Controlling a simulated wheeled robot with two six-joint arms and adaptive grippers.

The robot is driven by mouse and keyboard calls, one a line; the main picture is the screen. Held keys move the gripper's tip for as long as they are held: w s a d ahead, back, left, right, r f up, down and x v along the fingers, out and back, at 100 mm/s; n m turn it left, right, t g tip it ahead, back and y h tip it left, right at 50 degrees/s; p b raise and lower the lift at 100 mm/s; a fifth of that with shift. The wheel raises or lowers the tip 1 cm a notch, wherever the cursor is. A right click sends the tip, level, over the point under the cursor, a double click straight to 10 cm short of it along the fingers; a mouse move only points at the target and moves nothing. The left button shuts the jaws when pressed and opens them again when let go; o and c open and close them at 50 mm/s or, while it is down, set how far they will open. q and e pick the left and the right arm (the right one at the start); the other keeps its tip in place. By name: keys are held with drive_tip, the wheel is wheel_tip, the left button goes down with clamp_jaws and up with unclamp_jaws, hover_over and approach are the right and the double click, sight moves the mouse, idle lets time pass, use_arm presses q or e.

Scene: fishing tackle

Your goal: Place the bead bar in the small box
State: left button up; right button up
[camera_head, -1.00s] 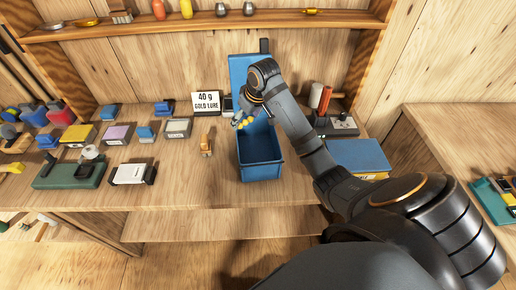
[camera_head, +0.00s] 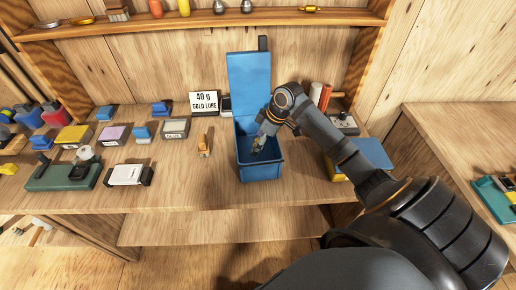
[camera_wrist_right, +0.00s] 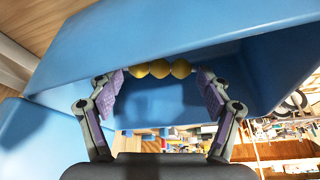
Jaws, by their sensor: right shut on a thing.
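The small box (camera_head: 262,174) is blue and stands open on the bench in the head view, its lid (camera_head: 249,82) raised at the back. My right gripper (camera_head: 257,147) reaches down into the box's opening. In the right wrist view my right gripper (camera_wrist_right: 160,80) is shut on the bead bar (camera_wrist_right: 161,69), a thin rod with yellow beads between the purple finger pads. The blue box wall (camera_wrist_right: 190,35) fills much of that view. The bar can hardly be made out in the head view. My left gripper is not in view.
A "40 g GOLD LURE" sign (camera_head: 204,102) stands left of the lid. A small orange-brown piece (camera_head: 203,145) lies left of the box. A blue-topped yellow box (camera_head: 372,153) sits right, under my arm. Several small cases fill the left bench.

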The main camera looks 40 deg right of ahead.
wheel_tip(320, 180, down, 3)
drive_tip(key=shift+a+f, duration=0.1)
drive_tip(key=shift+f, duration=0.25)
drive_tip(key=shift+f, duration=0.1)
drive_tip(key=o, duration=0.9)
drive_tip(key=shift+c, duration=0.2)
